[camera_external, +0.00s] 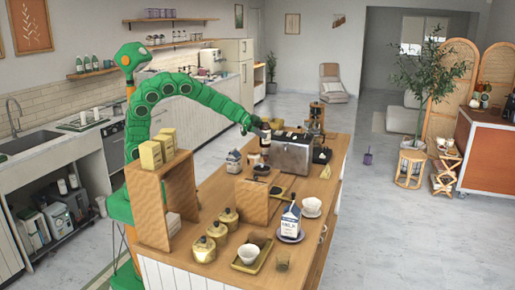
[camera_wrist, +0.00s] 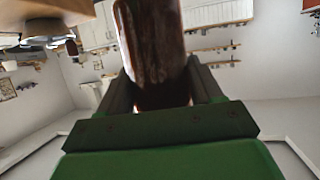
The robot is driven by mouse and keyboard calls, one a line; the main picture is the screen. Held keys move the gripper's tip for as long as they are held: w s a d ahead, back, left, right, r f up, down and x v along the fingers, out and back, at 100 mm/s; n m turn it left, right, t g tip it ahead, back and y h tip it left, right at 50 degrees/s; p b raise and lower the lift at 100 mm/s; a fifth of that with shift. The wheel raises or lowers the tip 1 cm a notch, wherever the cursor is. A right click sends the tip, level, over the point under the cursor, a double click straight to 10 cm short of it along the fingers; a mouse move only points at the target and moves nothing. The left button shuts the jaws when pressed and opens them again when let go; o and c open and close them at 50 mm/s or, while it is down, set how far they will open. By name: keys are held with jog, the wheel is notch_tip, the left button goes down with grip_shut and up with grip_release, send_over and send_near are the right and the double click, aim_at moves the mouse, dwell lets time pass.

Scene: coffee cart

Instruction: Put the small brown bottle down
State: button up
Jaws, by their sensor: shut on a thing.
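The small brown bottle (camera_wrist: 153,40) fills the upper middle of the wrist view, dark brown and glossy. My gripper (camera_wrist: 165,95) is shut on it, with one finger on each side. In the external view my green arm arches over the wooden counter (camera_external: 215,190), and my gripper (camera_external: 258,130) is near the silver machine, at its left.
The silver machine (camera_external: 292,154) stands just right of my gripper. A wooden shelf box (camera_external: 150,205) with yellow boxes is nearer my arm. Gold canisters (camera_external: 217,232), a larger milk carton (camera_external: 291,220) and a tray with a bowl occupy the front.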

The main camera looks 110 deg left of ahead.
jog(key=s+d+f+m+g+h, duration=0.1)
jog(key=s+d+f+m+h, duration=0.1)
jog(key=s, duration=0.6)
jog(key=s+d+f+m+g+h, duration=0.1)
jog(key=s+d+f+m+h, duration=0.15)
jog(key=s, duration=0.55)
jog(key=s+d+f+m+g+h, duration=0.1)
jog(key=s+d+f+m+h, duration=0.1)
jog(key=s, duration=0.6)
jog(key=shift+d+f, duration=0.2)
jog(key=shift+f, duration=8.7)
jog(key=shift+f+n, duration=0.1)
jog(key=shift+n, duration=0.15)
jog(key=o, duration=1.4)
